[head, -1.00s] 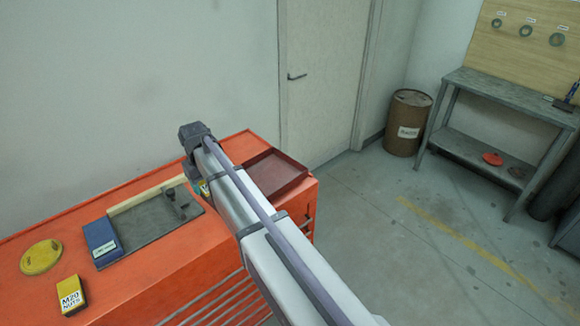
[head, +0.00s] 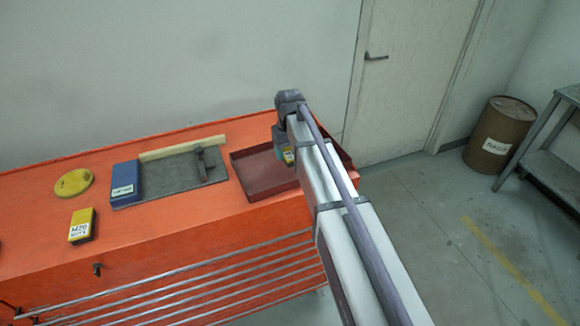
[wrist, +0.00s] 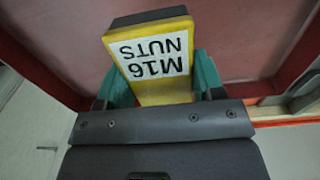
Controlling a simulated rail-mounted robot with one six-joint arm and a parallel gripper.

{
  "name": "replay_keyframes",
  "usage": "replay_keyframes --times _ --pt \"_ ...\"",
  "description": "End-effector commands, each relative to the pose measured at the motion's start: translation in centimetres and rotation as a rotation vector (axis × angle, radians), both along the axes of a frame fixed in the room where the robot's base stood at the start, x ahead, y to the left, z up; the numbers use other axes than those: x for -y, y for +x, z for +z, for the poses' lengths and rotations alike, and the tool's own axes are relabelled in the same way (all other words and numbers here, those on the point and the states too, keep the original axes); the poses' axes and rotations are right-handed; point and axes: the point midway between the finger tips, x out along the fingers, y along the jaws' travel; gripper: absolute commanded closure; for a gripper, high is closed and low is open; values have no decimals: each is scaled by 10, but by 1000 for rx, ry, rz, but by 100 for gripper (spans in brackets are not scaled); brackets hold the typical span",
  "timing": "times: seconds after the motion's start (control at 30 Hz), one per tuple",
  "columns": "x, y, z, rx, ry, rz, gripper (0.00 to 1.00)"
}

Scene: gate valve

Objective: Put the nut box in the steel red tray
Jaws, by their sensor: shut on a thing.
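My gripper (wrist: 162,82) is shut on a yellow box labelled M16 NUTS (wrist: 152,50), with a teal finger on each side of it. In the head view a small part of this yellow box (head: 289,156) shows beside my arm, over the dark red tray (head: 258,178). The wrist view shows the tray's floor (wrist: 75,40) behind the box. I cannot tell whether the box touches the floor. My arm hides the tray's right part in the head view. Another yellow box, labelled M20 NUTS (head: 82,226), stands on the orange cabinet further left.
The orange cabinet (head: 170,238) also bears a grey mat (head: 165,185) with a dark tool (head: 200,160), a blue box (head: 125,182) and a yellow disc (head: 73,183). The tray adjoins the mat's right side. A brown barrel (head: 500,135) stands on the floor at right.

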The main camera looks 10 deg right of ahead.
Motion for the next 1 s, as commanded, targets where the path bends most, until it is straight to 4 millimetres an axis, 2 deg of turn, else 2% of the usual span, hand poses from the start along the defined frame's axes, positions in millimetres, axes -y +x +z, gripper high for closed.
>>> replay_keyframes --times 0.23,0.43,0.6,0.63,0.87,1.0 --pt "0 0 -39 0 0 0 77" --pt "0 0 -34 0 0 0 78" --pt "0 0 -39 0 0 0 78" --pt "0 0 -38 0 0 0 37" --pt "0 0 -37 0 0 0 15" --pt "0 0 -37 0 0 0 13"
